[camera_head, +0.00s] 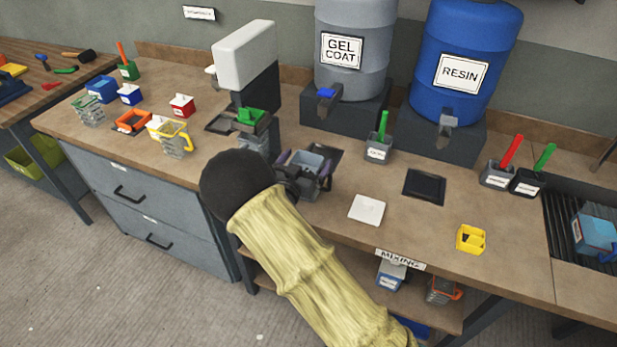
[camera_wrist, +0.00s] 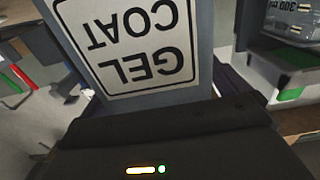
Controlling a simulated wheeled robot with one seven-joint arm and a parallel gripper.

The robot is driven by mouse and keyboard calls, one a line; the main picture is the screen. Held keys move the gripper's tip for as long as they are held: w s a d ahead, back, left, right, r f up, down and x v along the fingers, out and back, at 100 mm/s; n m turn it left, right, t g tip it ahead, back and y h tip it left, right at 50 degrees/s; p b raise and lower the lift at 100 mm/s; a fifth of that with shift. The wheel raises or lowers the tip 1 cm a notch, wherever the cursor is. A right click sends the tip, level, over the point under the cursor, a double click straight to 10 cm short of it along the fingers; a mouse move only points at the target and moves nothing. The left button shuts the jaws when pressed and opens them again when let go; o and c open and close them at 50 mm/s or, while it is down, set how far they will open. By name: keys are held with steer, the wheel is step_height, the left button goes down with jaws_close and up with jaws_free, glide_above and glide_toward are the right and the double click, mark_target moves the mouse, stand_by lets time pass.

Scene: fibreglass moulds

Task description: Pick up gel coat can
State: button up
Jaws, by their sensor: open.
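The gel coat can (camera_head: 308,161) is a small, grey, open-topped container on the bench below the gel coat drum. In the wrist view its side (camera_wrist: 204,45) fills the upper middle, with a white GEL COAT label upside down. My gripper (camera_head: 305,168) is open, with its purplish fingers on either side of the can. I cannot tell whether they touch it. The dark gripper body hides the can's lower part in the wrist view. My yellow-sleeved arm comes in from the front.
Behind stand a grey GEL COAT drum (camera_head: 352,80) and a blue RESIN drum (camera_head: 465,40) on dark stands. A white square (camera_head: 367,209) lies to the right.

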steer(key=shift+s, duration=0.1)
stand_by(0.3)
steer(key=shift+r, duration=0.1)
steer(key=c, duration=2)
